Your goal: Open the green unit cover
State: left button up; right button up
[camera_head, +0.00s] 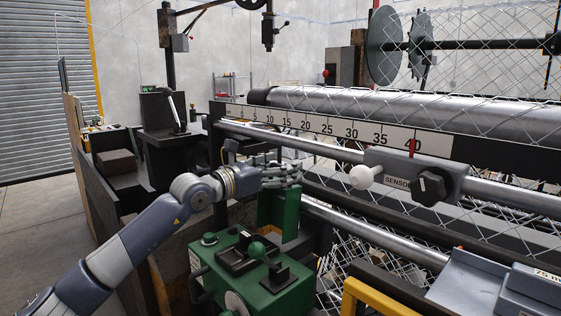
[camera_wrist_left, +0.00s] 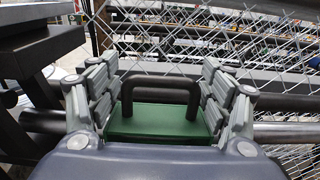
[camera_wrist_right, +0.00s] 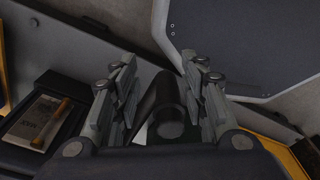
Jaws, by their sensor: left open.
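The green unit (camera_head: 255,275) stands at the lower middle of the head view, with an upright green cover (camera_head: 278,212) at its back. In the left wrist view the green cover (camera_wrist_left: 158,122) shows a black handle (camera_wrist_left: 160,84) shaped like an arch. My left gripper (camera_head: 285,174) is at the top of the cover, its fingers open on both sides of the handle (camera_wrist_left: 160,78). I see a gap between each finger and the handle. My right gripper (camera_wrist_right: 160,80) shows only in its wrist view, its fingers apart, with a dark cylinder (camera_wrist_right: 170,112) between them; contact is not clear.
Steel rollers (camera_head: 370,105) and a ruler bar (camera_head: 330,125) run behind the cover. A white knob (camera_head: 362,177) and a black knob (camera_head: 432,187) sit on the sensor block to the right. Chain-link mesh (camera_head: 345,240) hangs beside the unit. A yellow frame (camera_head: 375,300) stands in front.

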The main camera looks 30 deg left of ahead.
pick_arm(q)
jog(key=shift+w, duration=0.1)
jog(key=c, duration=1.3)
jog(key=shift+o, duration=0.2)
jog(key=shift+f+b, duration=0.1)
jog(key=shift+b, duration=0.25)
jog(key=s+t+b, duration=0.1)
jog(key=b, duration=0.2)
jog(key=s+b, duration=0.1)
jog(key=b, duration=0.3)
jog(key=shift+s+a+t+h, duration=0.25)
jog(key=shift+a+t+h, duration=0.05)
jog(key=shift+a+t, duration=0.1)
jog(key=shift+s+a+r, duration=0.1)
jog(key=shift+s+r, duration=0.2)
jog(key=shift+r, duration=0.05)
pick_arm(e)
notch_tip(320, 180, down, 8)
jog(key=s, duration=0.2)
jog(key=shift+w+r, duration=0.1)
